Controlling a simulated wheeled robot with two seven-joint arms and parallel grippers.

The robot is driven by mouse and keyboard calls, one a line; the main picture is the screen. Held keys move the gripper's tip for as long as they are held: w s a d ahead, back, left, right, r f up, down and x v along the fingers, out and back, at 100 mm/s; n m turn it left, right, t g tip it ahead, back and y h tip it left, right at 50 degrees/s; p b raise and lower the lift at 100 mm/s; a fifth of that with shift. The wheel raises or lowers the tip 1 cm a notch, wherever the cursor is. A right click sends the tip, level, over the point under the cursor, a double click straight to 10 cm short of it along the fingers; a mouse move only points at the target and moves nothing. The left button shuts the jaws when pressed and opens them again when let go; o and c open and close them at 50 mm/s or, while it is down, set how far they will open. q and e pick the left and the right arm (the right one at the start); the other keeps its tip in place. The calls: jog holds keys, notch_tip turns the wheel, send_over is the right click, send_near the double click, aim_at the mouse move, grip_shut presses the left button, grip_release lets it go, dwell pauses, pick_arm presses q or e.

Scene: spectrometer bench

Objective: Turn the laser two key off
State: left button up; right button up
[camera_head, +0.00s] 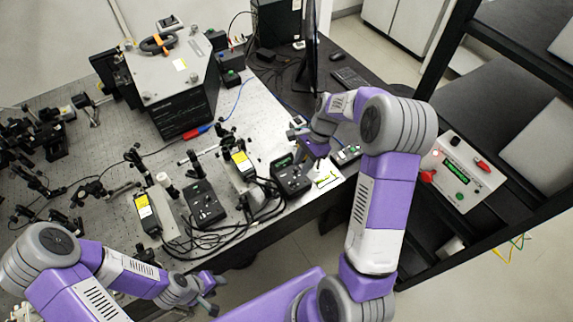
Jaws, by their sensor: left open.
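Two black laser controller boxes stand near the front edge of the optical bench (113,191), one on the left (204,204) and one on the right (290,177) with a small green display. I cannot read which is laser two, and no key is clear at this size. My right gripper (311,150) points down just beyond the right-hand box, close to its right back corner; its fingertips are too small and overlapped to tell open from shut. My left gripper (214,293) is open and empty, low in front of the bench edge, apart from both boxes.
Laser heads with yellow labels (147,212) (240,163) stand beside the boxes, with black cables looping in front. A large black instrument (187,104) stands behind. Floor shows in front.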

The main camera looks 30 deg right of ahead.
aim_at(292, 185)
jog(key=x, duration=0.7)
jog(key=shift+s+a+f, duration=0.15)
jog(key=shift+s, duration=0.1)
jog(key=shift+c, duration=0.5)
grip_shut()
